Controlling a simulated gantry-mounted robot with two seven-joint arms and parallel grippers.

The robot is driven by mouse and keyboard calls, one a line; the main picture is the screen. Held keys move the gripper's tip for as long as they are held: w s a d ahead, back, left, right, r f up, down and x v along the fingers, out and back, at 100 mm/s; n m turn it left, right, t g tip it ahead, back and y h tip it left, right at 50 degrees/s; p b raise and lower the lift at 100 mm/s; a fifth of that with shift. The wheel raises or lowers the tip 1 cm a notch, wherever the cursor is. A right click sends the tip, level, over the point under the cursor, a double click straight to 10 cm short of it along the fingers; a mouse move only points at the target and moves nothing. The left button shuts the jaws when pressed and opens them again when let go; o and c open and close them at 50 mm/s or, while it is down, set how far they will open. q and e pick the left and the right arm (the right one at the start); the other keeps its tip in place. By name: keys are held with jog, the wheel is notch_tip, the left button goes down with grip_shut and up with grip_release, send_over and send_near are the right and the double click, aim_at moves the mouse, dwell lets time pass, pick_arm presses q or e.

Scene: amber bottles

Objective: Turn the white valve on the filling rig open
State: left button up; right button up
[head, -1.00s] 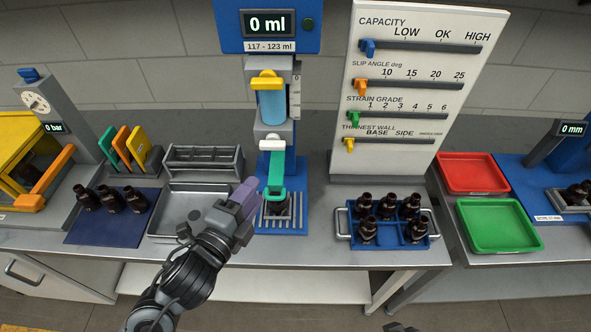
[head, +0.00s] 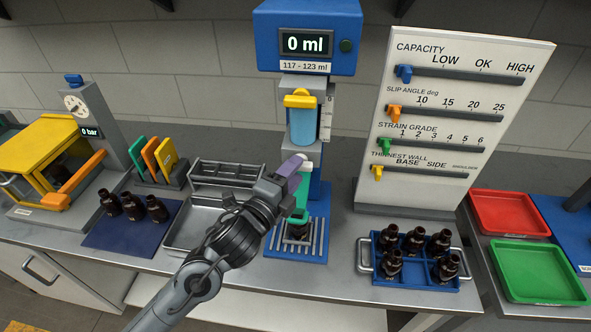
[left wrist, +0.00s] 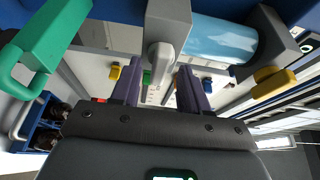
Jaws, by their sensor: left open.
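The filling rig (head: 306,42) stands at the back centre and its display reads 0 ml. Its white valve (head: 308,164) sits under the blue liquid cylinder (head: 303,127), partly hidden by my left gripper. My left gripper (head: 295,166) has purple fingers and is at the valve's height, close to it. In the left wrist view the fingers (left wrist: 159,88) are apart, and the pale valve lever (left wrist: 160,58) shows between and just beyond them. I cannot tell whether they touch it. My right gripper is out of view.
A yellow clamp (head: 300,99) is above the cylinder. A blue crate of bottles (head: 432,284) stands to the right, and a steel tray (head: 185,228) and a blue mat with bottles (head: 118,240) to the left. A gauge board (head: 470,130) rises behind the crate.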

pick_arm(q)
jog(key=shift+w+d, duration=0.35)
jog(key=shift+w, duration=0.2)
jog(key=shift+c, duration=0.2)
jog(key=c, duration=0.7)
